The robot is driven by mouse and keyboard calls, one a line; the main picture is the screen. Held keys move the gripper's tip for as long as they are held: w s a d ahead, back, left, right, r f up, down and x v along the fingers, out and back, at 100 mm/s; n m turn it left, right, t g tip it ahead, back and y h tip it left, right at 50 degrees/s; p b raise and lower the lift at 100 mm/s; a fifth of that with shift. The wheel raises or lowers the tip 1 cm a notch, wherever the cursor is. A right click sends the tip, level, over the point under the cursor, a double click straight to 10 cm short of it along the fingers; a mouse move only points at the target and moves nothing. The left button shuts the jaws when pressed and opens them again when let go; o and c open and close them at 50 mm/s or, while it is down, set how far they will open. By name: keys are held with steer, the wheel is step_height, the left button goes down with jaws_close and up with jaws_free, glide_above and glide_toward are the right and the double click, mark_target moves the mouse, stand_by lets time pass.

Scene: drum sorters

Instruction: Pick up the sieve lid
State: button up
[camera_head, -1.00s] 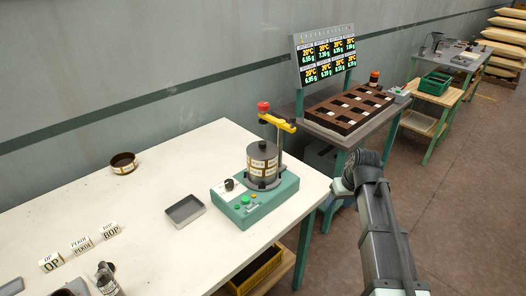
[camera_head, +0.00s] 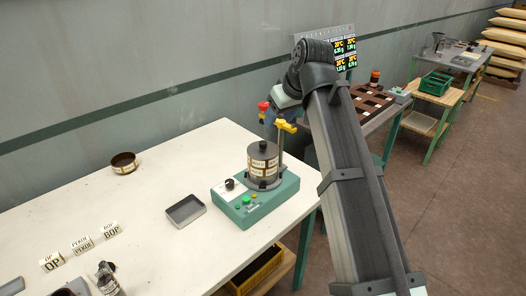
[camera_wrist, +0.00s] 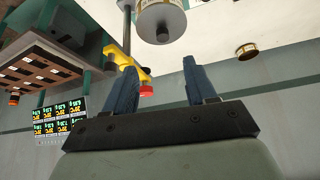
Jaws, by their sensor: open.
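The sieve lid (camera_head: 263,149) is a dark round cover with a small knob, on top of the sieve stack (camera_head: 263,168) on the green shaker base (camera_head: 256,203). In the wrist view, which is upside down, the sieve stack (camera_wrist: 158,18) shows at the top edge, and the lid's knob (camera_wrist: 162,34) is visible. My gripper (camera_wrist: 160,66) is open and empty, its two blue fingers pointing toward the stack but apart from it.
A yellow clamp arm (camera_head: 286,126) with a red knob (camera_head: 263,106) stands on the post beside the stack, close to my fingers. A shallow grey tray (camera_head: 185,210) and a round sieve (camera_head: 124,163) lie on the white table (camera_head: 150,235). Label blocks (camera_head: 82,244) stand at left.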

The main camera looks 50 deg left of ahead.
glide_above(264, 143)
steer(key=d, duration=0.3)
step_height(264, 143, down, 7)
steer(key=shift+s+f, duration=0.1)
steer(key=shift+s+x, duration=0.15)
steer(key=shift+x, duration=1.15)
steer(key=shift+s+x, duration=0.1)
steer(key=shift+x, duration=1.2)
steer(key=shift+c, duration=0.3)
jaws_close()
